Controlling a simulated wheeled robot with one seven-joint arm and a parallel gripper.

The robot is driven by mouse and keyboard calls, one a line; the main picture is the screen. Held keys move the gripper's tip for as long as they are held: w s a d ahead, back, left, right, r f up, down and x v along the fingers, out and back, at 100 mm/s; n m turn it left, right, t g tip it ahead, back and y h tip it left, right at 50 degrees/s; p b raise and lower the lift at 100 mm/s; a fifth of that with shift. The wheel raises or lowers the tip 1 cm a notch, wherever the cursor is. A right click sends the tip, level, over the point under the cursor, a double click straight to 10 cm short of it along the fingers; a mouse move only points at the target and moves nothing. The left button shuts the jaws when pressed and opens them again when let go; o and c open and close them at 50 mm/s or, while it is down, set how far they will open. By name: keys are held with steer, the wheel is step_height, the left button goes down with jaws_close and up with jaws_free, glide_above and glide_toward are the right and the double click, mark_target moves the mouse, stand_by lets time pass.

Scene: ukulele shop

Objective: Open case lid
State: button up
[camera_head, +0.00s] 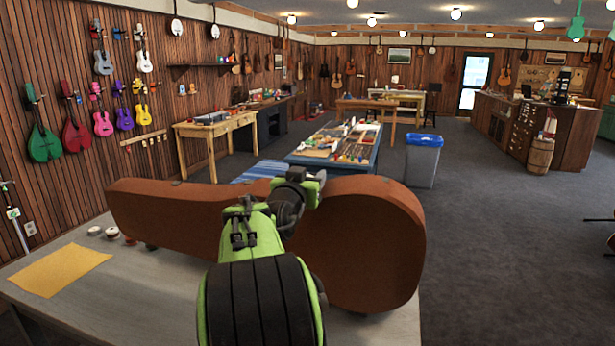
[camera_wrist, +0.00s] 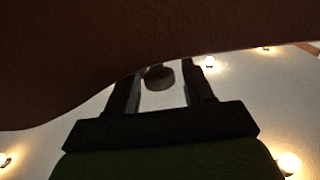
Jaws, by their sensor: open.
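The brown, guitar-shaped case (camera_head: 375,240) is at the table, its broad rust-brown face raised and turned toward me. I cannot tell how far the lid is open, and the inside is hidden. My arm reaches up in front of the case and over its upper edge, and my gripper's fingers are not clear in the head view. In the wrist view my gripper (camera_wrist: 165,72) is open. A dark brown case surface (camera_wrist: 70,60) fills the upper part of that view, close to the fingers. A dark rounded knob-like thing (camera_wrist: 159,78) shows between the fingers; contact is unclear.
The grey table (camera_head: 150,285) carries a yellow cloth (camera_head: 60,269) and a few small round pieces (camera_head: 103,232) at its left. A cluttered display table (camera_head: 335,150) and a blue-lined bin (camera_head: 423,160) stand beyond. Open carpet (camera_head: 500,230) lies to the right.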

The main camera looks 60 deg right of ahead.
jaws_close()
steer(key=shift+r, duration=0.1)
steer(key=shift+d+r+p, duration=0.2)
steer(key=shift+p, duration=0.15)
steer(key=w+d+y+p, duration=0.1)
steer(key=d+y+p, duration=0.1)
steer(key=d+p, duration=0.5)
steer(key=shift+w+d+r+p, duration=0.2)
steer(key=shift+d+r+p, duration=0.2)
steer(key=shift+p, duration=0.35)
steer(key=shift+a, duration=0.1)
